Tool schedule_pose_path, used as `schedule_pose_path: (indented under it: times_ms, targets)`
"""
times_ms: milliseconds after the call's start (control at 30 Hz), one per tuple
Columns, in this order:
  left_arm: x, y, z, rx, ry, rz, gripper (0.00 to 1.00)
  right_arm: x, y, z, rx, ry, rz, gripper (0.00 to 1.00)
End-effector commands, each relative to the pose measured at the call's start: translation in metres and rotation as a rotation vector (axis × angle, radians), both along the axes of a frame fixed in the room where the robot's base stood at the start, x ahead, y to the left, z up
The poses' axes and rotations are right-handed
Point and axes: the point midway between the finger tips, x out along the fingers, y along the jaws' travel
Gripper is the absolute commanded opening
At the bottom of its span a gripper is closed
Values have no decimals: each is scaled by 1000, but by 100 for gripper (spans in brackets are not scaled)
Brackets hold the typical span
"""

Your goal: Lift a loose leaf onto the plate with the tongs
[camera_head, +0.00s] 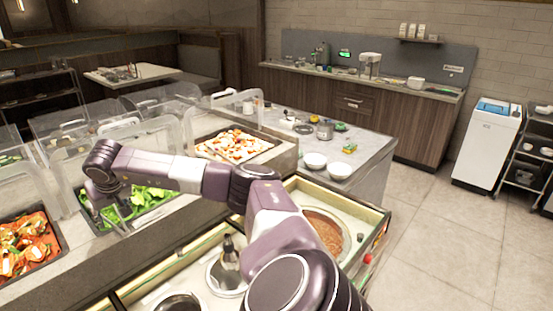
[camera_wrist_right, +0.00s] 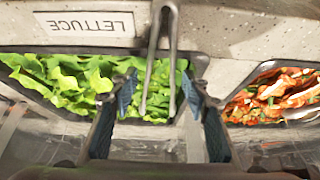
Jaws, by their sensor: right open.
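The green lettuce leaves fill a dark-rimmed tray in the head view (camera_head: 153,197) and in the right wrist view (camera_wrist_right: 75,82). Metal tongs (camera_wrist_right: 172,45) lie across the tray's edge, their arms reaching over the leaves. My right gripper (camera_head: 117,213) hangs over the lettuce tray in the head view. In the right wrist view its blue-padded fingers (camera_wrist_right: 158,92) are open, one on either side of the tongs, with gaps between. My left gripper is out of view.
A "LETTUCE" label (camera_wrist_right: 88,24) marks the counter edge. A kimchi-like red tray (camera_head: 27,246) lies beside the lettuce. Clear guards (camera_head: 100,150) stand behind the trays. White bowls (camera_head: 315,160) sit on the grey counter.

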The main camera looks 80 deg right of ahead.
Motion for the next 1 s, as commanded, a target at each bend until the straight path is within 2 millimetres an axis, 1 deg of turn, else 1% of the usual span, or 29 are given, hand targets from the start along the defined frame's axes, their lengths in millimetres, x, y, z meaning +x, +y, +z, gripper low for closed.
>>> schedule_pose_path:
  times_ms: [33,133,467,567,700,1000]
  targets:
    - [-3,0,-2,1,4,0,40,2,-1,-4,0,0,-1,43]
    - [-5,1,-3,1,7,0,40,4,-2,-8,0,0,0,43]
    - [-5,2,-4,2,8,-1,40,5,-2,-9,0,0,1,43]
    - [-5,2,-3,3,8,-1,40,5,-2,-9,0,0,1,34]
    - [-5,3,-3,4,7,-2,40,5,-3,-9,0,0,1,19]
    - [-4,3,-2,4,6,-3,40,5,-3,-7,0,-1,0,18]
